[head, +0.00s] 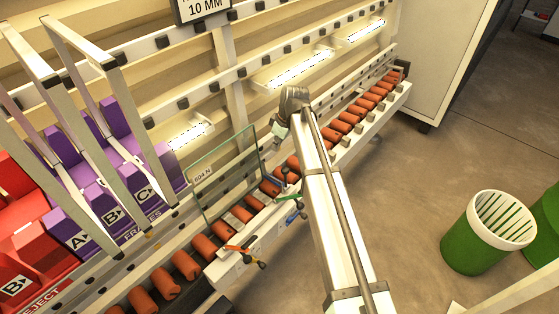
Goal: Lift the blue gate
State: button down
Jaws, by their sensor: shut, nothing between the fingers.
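A small blue bar (289,197) with a green end lies across the roller conveyor, just right of the glass pane; it looks like the blue gate, and it looks low rather than raised. My arm reaches over the conveyor from the bottom right and bends down beyond it. My gripper (268,147) is small and dark at the end of the arm, near the pane's right edge. It is shut and empty, above and behind the blue bar and apart from it. Its fingertips are hard to make out, and my arm hides part of the conveyor beside the bar.
An upright glass pane (222,172) stands at the conveyor (205,243). An orange lever (238,248) sits nearer the front. Purple bins (122,180) and red bins (38,245) with metal frames stand at left. A green and white basket (488,235) stands on open floor at right.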

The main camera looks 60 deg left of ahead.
jog(key=p+x, duration=0.1)
jog(key=x, duration=0.4)
jog(key=p+x, duration=0.1)
jog(key=x, duration=0.3)
jog(key=shift+s+a+f+p, duration=0.15)
jog(key=shift+a+f+p, duration=0.15)
jog(key=shift+p, duration=0.05)
jog(key=shift+w+d+r+p, duration=0.1)
jog(key=shift+w+d+p, duration=0.35)
jog(key=shift+d, duration=0.4)
jog(key=shift+w+d+r+p, duration=0.1)
jog(key=shift+w+d+p, duration=0.15)
jog(key=shift+w+d, duration=0.5)
jog(key=shift+s+d+f, duration=0.15)
jog(key=shift+s+d, duration=0.05)
jog(key=shift+s, duration=0.05)
